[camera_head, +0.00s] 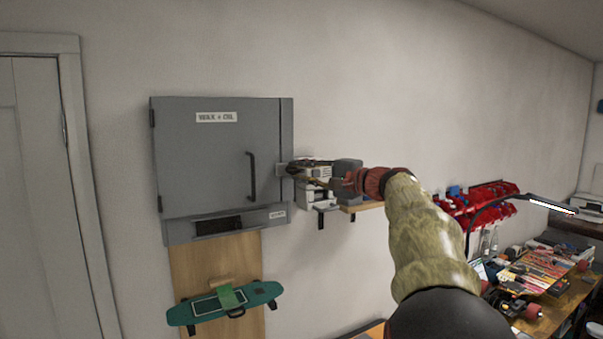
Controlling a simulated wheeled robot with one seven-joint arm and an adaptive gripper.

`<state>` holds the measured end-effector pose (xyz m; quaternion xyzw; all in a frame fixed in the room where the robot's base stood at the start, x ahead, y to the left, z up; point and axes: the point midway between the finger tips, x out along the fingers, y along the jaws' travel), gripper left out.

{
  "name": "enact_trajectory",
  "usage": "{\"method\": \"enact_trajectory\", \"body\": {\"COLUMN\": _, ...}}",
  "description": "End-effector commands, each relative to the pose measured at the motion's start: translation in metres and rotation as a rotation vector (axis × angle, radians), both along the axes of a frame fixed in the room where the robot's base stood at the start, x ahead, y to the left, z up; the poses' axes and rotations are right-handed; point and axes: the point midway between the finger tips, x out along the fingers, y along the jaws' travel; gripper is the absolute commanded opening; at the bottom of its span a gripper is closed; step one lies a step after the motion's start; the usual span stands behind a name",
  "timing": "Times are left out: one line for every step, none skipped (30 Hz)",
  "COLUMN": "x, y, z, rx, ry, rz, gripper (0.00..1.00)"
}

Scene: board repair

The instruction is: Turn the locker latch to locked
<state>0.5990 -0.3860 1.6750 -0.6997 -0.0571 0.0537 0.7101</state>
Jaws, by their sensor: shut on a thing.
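The grey locker (203,155) is on the wall at the left centre, its door flush with the front and carrying a white label and a dark vertical handle (251,176). The latch (282,169) is a small grey piece at the right edge of the door. My gripper (293,169) reaches in from the right and is shut on the latch at the locker's right side. The fingertips are small and dark here, and partly hide the latch, so its exact angle cannot be told.
A small shelf (362,206) with grey and white devices stands right behind my gripper. A teal skateboard (225,303) hangs below the locker on a wooden panel (190,262). Red bins (480,205) and a cluttered workbench (560,308) are at the right. The wall above is clear.

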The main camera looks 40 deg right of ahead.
Motion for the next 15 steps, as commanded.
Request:
{"method": "enact_trajectory", "body": {"x": 0.0001, "y": -0.001, "z": -0.0018, "rx": 0.002, "ry": 0.002, "rz": -0.001, "gripper": 0.0}}
{"method": "enact_trajectory", "body": {"x": 0.0001, "y": -0.001, "z": -0.0018, "rx": 0.002, "ry": 0.002, "rz": -0.001, "gripper": 0.0}}
{"method": "enact_trajectory", "body": {"x": 0.0, "y": -0.0009, "z": -0.0018, "rx": 0.002, "ry": 0.002, "rz": -0.001, "gripper": 0.0}}
{"method": "enact_trajectory", "body": {"x": 0.0, "y": -0.0009, "z": -0.0019, "rx": 0.002, "ry": 0.002, "rz": -0.001, "gripper": 0.21}}
{"method": "enact_trajectory", "body": {"x": 0.0001, "y": -0.001, "z": -0.0019, "rx": 0.002, "ry": 0.002, "rz": -0.001, "gripper": 0.23}}
{"method": "enact_trajectory", "body": {"x": 0.0, "y": -0.0009, "z": -0.0018, "rx": 0.001, "ry": 0.002, "rz": -0.001, "gripper": 0.25}}
{"method": "enact_trajectory", "body": {"x": 0.0, "y": -0.0008, "z": -0.0017, "rx": 0.001, "ry": 0.002, "rz": -0.001, "gripper": 0.26}}
{"method": "enact_trajectory", "body": {"x": 0.0001, "y": -0.0008, "z": -0.0016, "rx": 0.001, "ry": 0.002, "rz": -0.001, "gripper": 0.26}}
{"method": "enact_trajectory", "body": {"x": 0.0001, "y": -0.0007, "z": -0.0014, "rx": 0.001, "ry": 0.002, "rz": -0.001, "gripper": 0.26}}
{"method": "enact_trajectory", "body": {"x": 0.0001, "y": -0.0006, "z": -0.0013, "rx": 0.001, "ry": 0.002, "rz": -0.001, "gripper": 0.26}}
{"method": "enact_trajectory", "body": {"x": 0.0001, "y": -0.0006, "z": -0.0012, "rx": 0.001, "ry": 0.002, "rz": -0.001, "gripper": 0.26}}
{"method": "enact_trajectory", "body": {"x": 0.0001, "y": -0.0005, "z": -0.0011, "rx": 0.0, "ry": 0.001, "rz": 0.0, "gripper": 0.26}}
{"method": "enact_trajectory", "body": {"x": 0.0001, "y": -0.0004, "z": -0.001, "rx": 0.0, "ry": 0.001, "rz": 0.0, "gripper": 0.26}}
{"method": "enact_trajectory", "body": {"x": 0.0001, "y": -0.0004, "z": -0.0009, "rx": 0.0, "ry": 0.001, "rz": 0.0, "gripper": 0.26}}
{"method": "enact_trajectory", "body": {"x": -0.0004, "y": -0.0005, "z": -0.0008, "rx": 0.0, "ry": 0.001, "rz": 0.0, "gripper": 0.26}}
